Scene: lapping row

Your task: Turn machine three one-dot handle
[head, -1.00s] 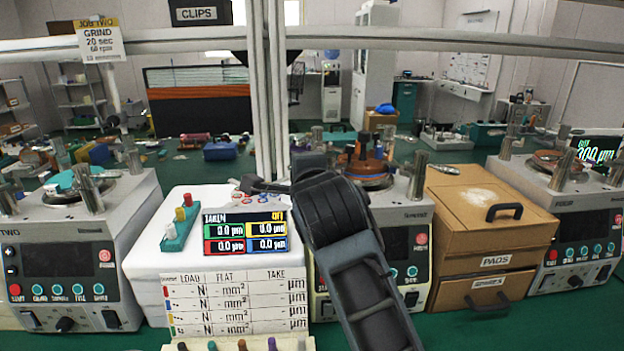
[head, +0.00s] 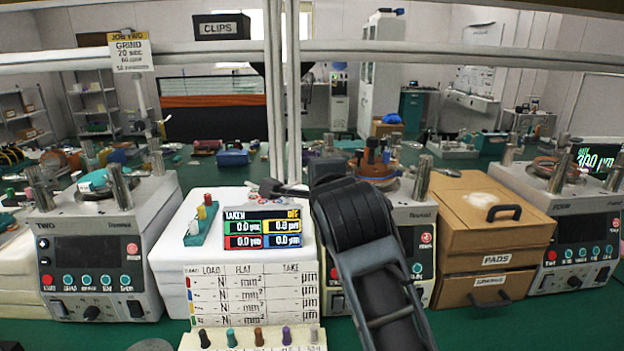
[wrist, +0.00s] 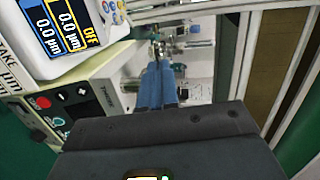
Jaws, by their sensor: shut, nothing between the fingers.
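Machine three (head: 418,215) stands right of the measuring display, with my arm across much of its front. Its right edge, with a red button, shows beside the arm. In the wrist view its light body and dark panel (wrist: 68,112) lie at the left, seen sideways. I cannot make out a one-dot handle in either view; my arm or wrist may hide it. My gripper (wrist: 160,72) is shut and empty, its bluish fingers beyond the dark wrist housing. It appears apart from the panel, with the machine's far side and metal parts beyond the fingertips.
The lit measuring display (head: 262,228) stands left of my arm, with a load chart (head: 250,288) below. Machine two (head: 100,250) is at the left and machine four (head: 575,220) at the right. Brown drawers (head: 485,235) fill the space beside machine three. A frame post (head: 283,90) rises behind the display.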

